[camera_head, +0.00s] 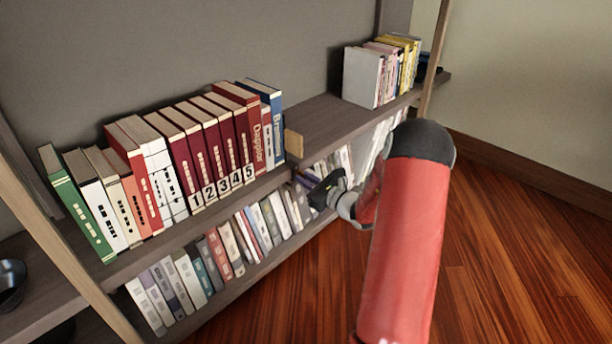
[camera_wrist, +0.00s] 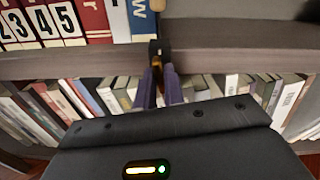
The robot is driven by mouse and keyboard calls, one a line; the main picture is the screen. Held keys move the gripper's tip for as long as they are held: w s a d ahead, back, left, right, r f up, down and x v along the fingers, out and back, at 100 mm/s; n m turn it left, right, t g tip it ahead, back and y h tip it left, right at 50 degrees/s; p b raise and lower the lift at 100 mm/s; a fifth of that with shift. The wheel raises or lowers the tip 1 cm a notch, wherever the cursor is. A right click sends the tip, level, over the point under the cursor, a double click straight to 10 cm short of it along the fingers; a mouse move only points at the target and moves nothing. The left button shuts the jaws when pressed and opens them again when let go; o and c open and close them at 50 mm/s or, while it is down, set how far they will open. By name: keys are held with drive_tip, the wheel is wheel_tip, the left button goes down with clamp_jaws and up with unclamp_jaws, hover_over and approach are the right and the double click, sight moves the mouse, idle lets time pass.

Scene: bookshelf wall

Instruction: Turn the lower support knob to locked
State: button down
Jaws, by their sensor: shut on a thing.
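The lower support knob (camera_wrist: 157,47) shows in the wrist view as a small dark piece at the front edge of the shelf board. My gripper (camera_wrist: 158,68) reaches up to it from below and in front, and its two purplish fingers are shut on it. In the head view my gripper (camera_head: 308,181) is at the shelf's front edge, just right of the upper row of books. The knob is too small and too covered there to make out its turn. I cannot read a locked mark in either view.
Lower books (camera_head: 270,220) stand close behind and below my gripper. More books (camera_head: 361,77) stand at the far right. The shelf between (camera_head: 335,120) is bare. Open wooden floor (camera_head: 510,270) lies to the right.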

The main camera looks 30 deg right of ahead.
drive_tip(key=shift+m+p, duration=0.55)
drive_tip(key=shift+m, duration=0.65)
drive_tip(key=c, duration=1.5)
unclamp_jaws()
drive_tip(key=v, duration=0.8)
